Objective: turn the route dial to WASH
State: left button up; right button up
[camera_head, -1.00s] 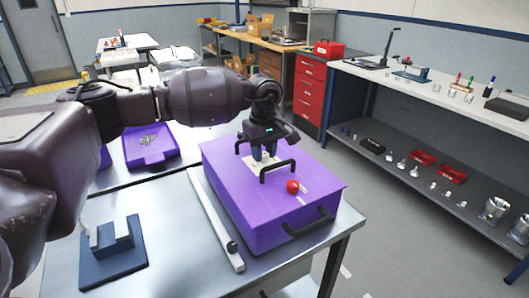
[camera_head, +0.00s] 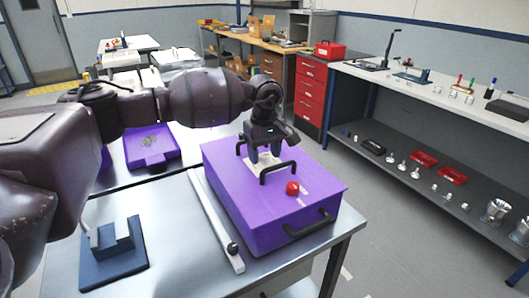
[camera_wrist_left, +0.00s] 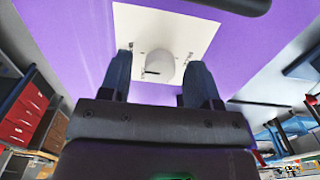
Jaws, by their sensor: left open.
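The route dial, a pale grey round knob (camera_wrist_left: 160,67), stands on a white plate (camera_wrist_left: 190,28) on the purple box. In the head view the white plate (camera_head: 250,161) shows partly behind the black handle and under my gripper. My left gripper (camera_head: 264,157) is over the plate, pointing down. In the left wrist view its two dark fingers (camera_wrist_left: 160,72) are open, one on each side of the knob, with a visible gap on both sides. Small dark marks lie on the plate around the knob; no lettering can be read. My right gripper is not in view.
The purple box (camera_head: 237,198) has a black handle (camera_head: 279,170) close to my gripper, a red knob (camera_head: 292,188) and a front handle (camera_head: 308,224). A white bar (camera_head: 214,218) and a blue fixture (camera_head: 111,250) are to its left. A purple tray (camera_head: 151,148) lies behind.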

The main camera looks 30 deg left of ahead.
aim_at(265, 155)
pick_arm(q)
notch_tip(265, 155, up, 11)
jog(key=shift+p, duration=0.4)
jog(key=shift+f, duration=0.1)
dwell(0.3)
jog(key=shift+f, duration=0.1)
